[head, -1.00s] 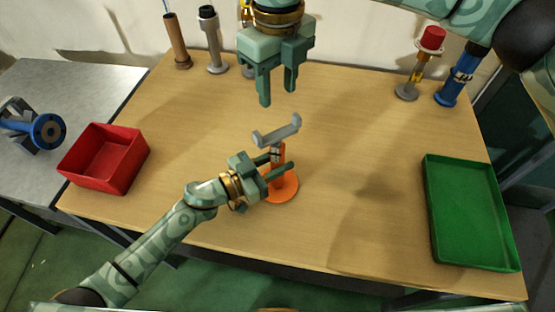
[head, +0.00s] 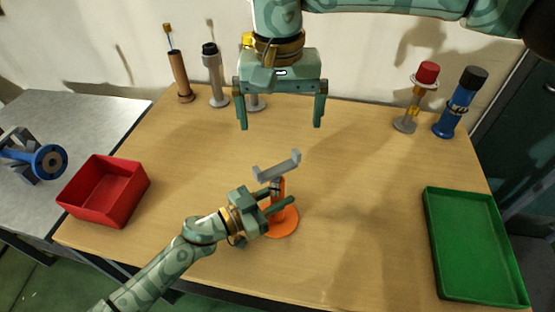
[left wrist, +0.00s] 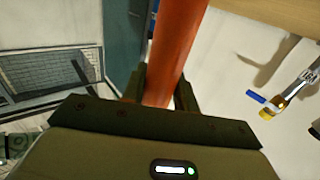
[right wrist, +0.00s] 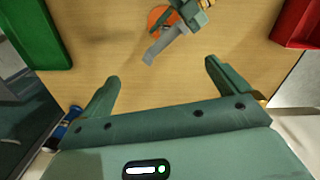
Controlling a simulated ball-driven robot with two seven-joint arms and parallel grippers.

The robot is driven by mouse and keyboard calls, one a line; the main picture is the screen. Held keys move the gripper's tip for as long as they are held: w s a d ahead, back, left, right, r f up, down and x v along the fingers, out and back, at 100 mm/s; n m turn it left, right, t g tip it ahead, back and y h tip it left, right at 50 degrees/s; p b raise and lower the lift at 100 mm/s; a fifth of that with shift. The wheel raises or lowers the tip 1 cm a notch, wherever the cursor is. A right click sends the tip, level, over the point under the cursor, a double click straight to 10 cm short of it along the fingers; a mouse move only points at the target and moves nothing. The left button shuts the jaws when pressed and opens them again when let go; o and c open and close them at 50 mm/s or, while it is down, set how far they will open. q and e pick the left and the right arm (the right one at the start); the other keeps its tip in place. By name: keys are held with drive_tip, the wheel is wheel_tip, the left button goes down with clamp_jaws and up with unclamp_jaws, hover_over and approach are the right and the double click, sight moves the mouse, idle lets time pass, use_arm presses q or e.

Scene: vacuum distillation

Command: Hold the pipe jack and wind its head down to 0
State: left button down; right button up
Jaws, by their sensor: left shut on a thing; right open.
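The pipe jack stands upright on the wooden table, with a round orange base (head: 281,224), an orange post and a grey V-shaped head (head: 277,168) on top. My left gripper (head: 280,203) is shut on the orange post, below the head; the post (left wrist: 176,50) also shows between its fingers in the left wrist view. My right gripper (head: 281,112) is open and empty, above and behind the jack, apart from it. In the right wrist view the grey head (right wrist: 163,45) lies ahead of the open fingers (right wrist: 160,85). Any scale on the jack is too small to read.
A red bin (head: 104,190) is at the left edge and a green tray (head: 474,247) at the right. Several upright pipe-like items stand along the back, including a brown one (head: 181,78) and a blue one (head: 459,103). The table around the jack is clear.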

sight(278, 169)
drive_tip(key=f+n, duration=0.2)
drive_tip(key=f, duration=0.2)
drive_tip(key=f+n, duration=0.2)
drive_tip(key=f, duration=0.2)
drive_tip(key=f+n, duration=0.2)
drive_tip(key=f, duration=0.2)
drive_tip(key=shift+a, duration=0.2)
drive_tip(key=c, duration=0.7)
